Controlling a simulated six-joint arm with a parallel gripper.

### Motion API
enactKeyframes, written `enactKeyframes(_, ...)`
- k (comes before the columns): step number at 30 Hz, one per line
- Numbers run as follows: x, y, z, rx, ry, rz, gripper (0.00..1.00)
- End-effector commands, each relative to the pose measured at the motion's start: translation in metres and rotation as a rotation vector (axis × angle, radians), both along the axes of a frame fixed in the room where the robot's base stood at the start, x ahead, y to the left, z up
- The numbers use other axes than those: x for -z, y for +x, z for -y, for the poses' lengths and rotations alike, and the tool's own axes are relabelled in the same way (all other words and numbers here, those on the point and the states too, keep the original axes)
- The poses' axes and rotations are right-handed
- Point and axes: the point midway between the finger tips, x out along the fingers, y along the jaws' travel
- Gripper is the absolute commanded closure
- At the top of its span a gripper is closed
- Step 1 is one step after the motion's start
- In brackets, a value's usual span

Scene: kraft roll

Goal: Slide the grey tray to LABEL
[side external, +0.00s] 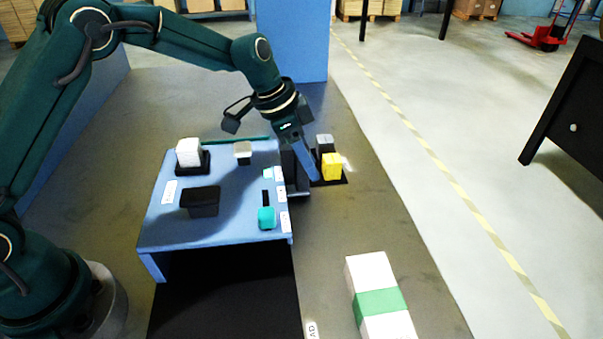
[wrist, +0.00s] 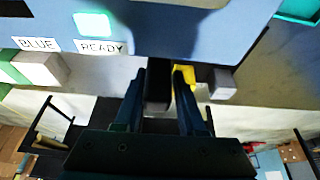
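My gripper (side external: 300,178) is lowered just past the right edge of the blue stand, beside a dark upright piece (side external: 287,172). In the wrist view my fingers (wrist: 162,105) stand apart with a dark block-like piece (wrist: 158,88) between them; I cannot tell whether they touch it. I cannot tell for certain which thing is the grey tray. A dark flat base (side external: 332,182) carries a yellow block (side external: 332,166) and a grey block (side external: 324,143), right of my gripper. The yellow block (wrist: 184,76) also shows by my right finger. No sign reading LABEL is legible.
The blue stand (side external: 160,222) carries a white cube (side external: 188,152), a black box (side external: 201,201), a grey block (side external: 242,150) and a teal block (side external: 266,218). BLUE (wrist: 37,44) and READY (wrist: 100,47) signs show. A white box with a green band (side external: 380,300) lies front right.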

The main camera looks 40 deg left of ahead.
Motion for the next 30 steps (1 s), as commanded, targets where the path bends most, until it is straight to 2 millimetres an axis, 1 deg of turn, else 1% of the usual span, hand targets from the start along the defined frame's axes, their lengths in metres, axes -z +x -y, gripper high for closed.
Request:
enactKeyframes(1,-0.001,0.003,-0.003,-0.009,0.003,0.01,0.44)
enactKeyframes(2,-0.001,0.003,-0.003,-0.008,0.003,0.009,0.38)
enactKeyframes(11,-0.001,0.001,-0.002,-0.005,0.001,0.005,0.38)
enactKeyframes(14,-0.009,0.0,-0.004,-0.006,0.001,0.008,0.38)
enactKeyframes(22,-0.041,-0.009,-0.014,-0.007,0.002,0.009,0.38)
enactKeyframes(26,-0.047,-0.012,-0.016,-0.006,0.003,0.007,0.38)
enactKeyframes(30,-0.048,-0.012,-0.016,-0.006,0.002,0.007,0.38)
